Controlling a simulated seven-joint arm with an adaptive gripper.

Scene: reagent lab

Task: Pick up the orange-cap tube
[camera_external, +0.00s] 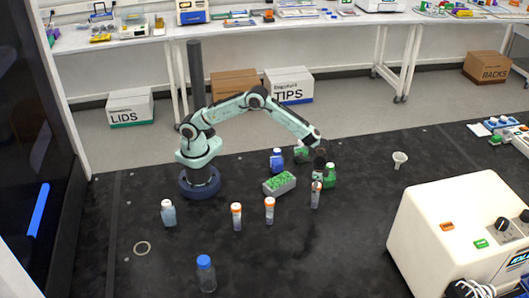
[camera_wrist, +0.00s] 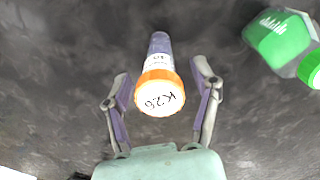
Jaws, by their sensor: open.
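An orange-cap tube (camera_wrist: 160,88) stands in the wrist view between the two fingers of my gripper (camera_wrist: 161,70). Its cap has a white top marked "K26" and an orange rim, and neither finger touches it. My gripper is open and empty. In the external view, my gripper (camera_external: 319,165) points down just above an orange-cap tube (camera_external: 315,198), the rightmost of three. Two similar orange-cap tubes stand to its left, one in the middle (camera_external: 270,211) and one further left (camera_external: 237,217).
A large white machine (camera_external: 440,225) occupies the right.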

